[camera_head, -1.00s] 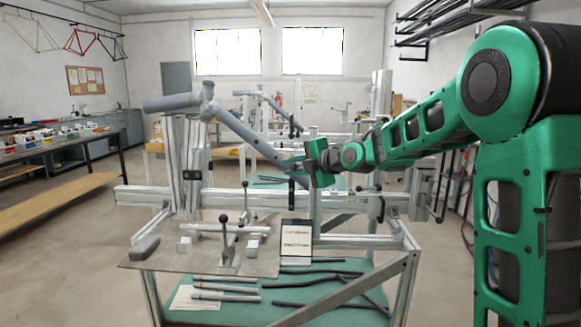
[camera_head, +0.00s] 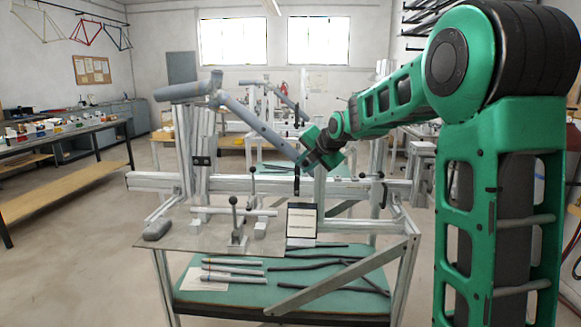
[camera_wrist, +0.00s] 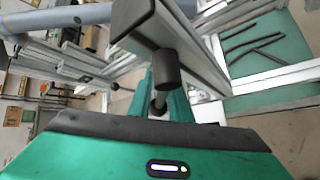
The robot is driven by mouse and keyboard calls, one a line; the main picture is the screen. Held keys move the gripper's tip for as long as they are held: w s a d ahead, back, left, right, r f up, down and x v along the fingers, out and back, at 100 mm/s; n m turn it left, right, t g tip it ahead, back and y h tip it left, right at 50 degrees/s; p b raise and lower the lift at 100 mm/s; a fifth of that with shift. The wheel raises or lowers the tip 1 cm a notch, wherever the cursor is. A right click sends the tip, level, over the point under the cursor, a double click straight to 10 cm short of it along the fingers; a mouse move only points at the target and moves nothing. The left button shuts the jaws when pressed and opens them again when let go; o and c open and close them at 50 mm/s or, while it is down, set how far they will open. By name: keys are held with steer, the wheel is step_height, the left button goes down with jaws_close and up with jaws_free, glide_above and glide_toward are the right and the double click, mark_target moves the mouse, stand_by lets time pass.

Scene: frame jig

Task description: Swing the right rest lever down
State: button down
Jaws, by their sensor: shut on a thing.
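My gripper (camera_head: 318,152) is beside the lower right end of the grey-blue frame tube (camera_head: 255,125), above the jig's long metal rail (camera_head: 345,190). In the wrist view, my gripper (camera_wrist: 160,98) is shut on the thin rod of a lever with a black cylindrical end (camera_wrist: 166,70). This appears to be the right rest lever. The black end is close to a metal profile (camera_wrist: 185,45). In the head view my gripper hides the held lever, so its angle cannot be told there.
A grey shelf plate (camera_head: 185,238) with ball-topped levers is at the front left, and a small framed card (camera_head: 301,222) stands beside it. Below, dark tubes lie on a green shelf (camera_head: 230,300). A black handle (camera_head: 297,180) hangs near the rail's middle.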

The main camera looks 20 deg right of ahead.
steer(key=shift+s+a+f, duration=0.1)
steer(key=shift+f, duration=0.1)
steer(key=c, duration=1.9)
jaws_free()
steer(key=shift+o, duration=0.2)
steer(key=shift+r, duration=0.1)
steer(key=shift+s+r, duration=0.15)
steer(key=v, duration=1)
